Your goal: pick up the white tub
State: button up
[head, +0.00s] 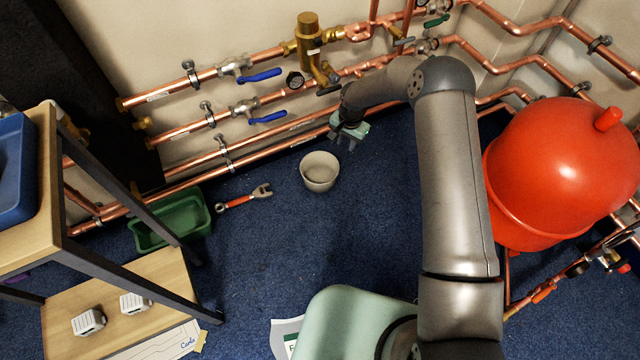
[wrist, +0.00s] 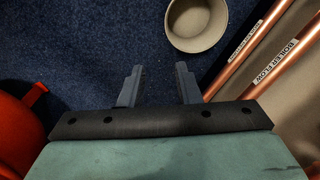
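The white tub (head: 319,172) stands upright and looks empty on the blue floor, near the wall pipes, in the head view. It also shows at the top of the wrist view (wrist: 196,22), partly cut off by the edge. My gripper (head: 345,138) is up and to the right of the tub in the head view, apart from it. In the wrist view my gripper (wrist: 158,72) has its two fingers spread with nothing between them but floor beyond. The tub lies past the fingertips, a little to the right.
Copper pipes (head: 215,155) run low along the wall behind the tub. A red-handled wrench (head: 245,197) and a green tray (head: 178,224) lie left of it. A red tank (head: 560,170) stands at the right and a wooden shelf (head: 60,300) at the left. Floor in front of the tub is clear.

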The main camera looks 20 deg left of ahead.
jog(key=a+f+m+b, duration=0.1)
jog(key=a+f+b, duration=0.2)
jog(key=f, duration=0.9)
jog(key=b, duration=0.5)
send_over(331, 188)
jog(key=shift+y, duration=0.3)
notch_tip(331, 188, down, 12)
jog(key=shift+s+r, duration=0.1)
jog(key=shift+r, duration=0.05)
jog(key=f+b, duration=0.2)
jog(key=f, duration=0.1)
jog(key=f+b, duration=0.1)
jog(key=f, duration=0.1)
jog(key=shift+w+d+f, duration=0.15)
jog(key=shift+w+d, duration=0.1)
jog(key=shift+w, duration=0.05)
jog(key=shift+c, duration=0.3)
grip_shut()
